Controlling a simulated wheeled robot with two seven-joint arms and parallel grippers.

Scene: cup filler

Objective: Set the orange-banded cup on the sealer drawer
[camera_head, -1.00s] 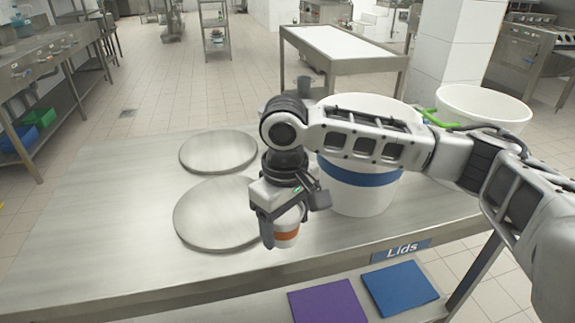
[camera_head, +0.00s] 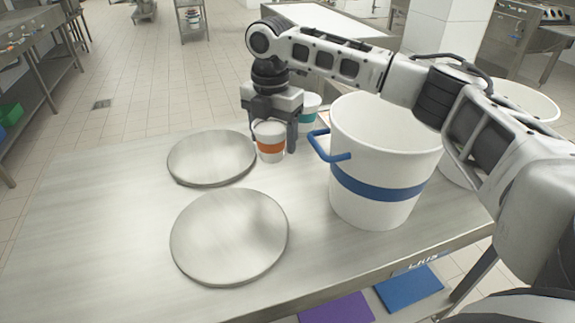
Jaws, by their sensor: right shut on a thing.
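The orange-banded cup (camera_head: 270,149) is white with an orange band and looks upright. My right gripper (camera_head: 273,137) is shut around it, with a dark finger on its right side. No sealer drawer can be made out in this view. My left gripper is out of view.
A white bucket (camera_head: 376,189) with a blue band and handle stands on the metal table (camera_head: 80,225). Two round metal discs, one far (camera_head: 211,157) and one near (camera_head: 229,238), lie left of it. A teal-banded cup (camera_head: 309,112) is behind my gripper. The table's left side is clear.

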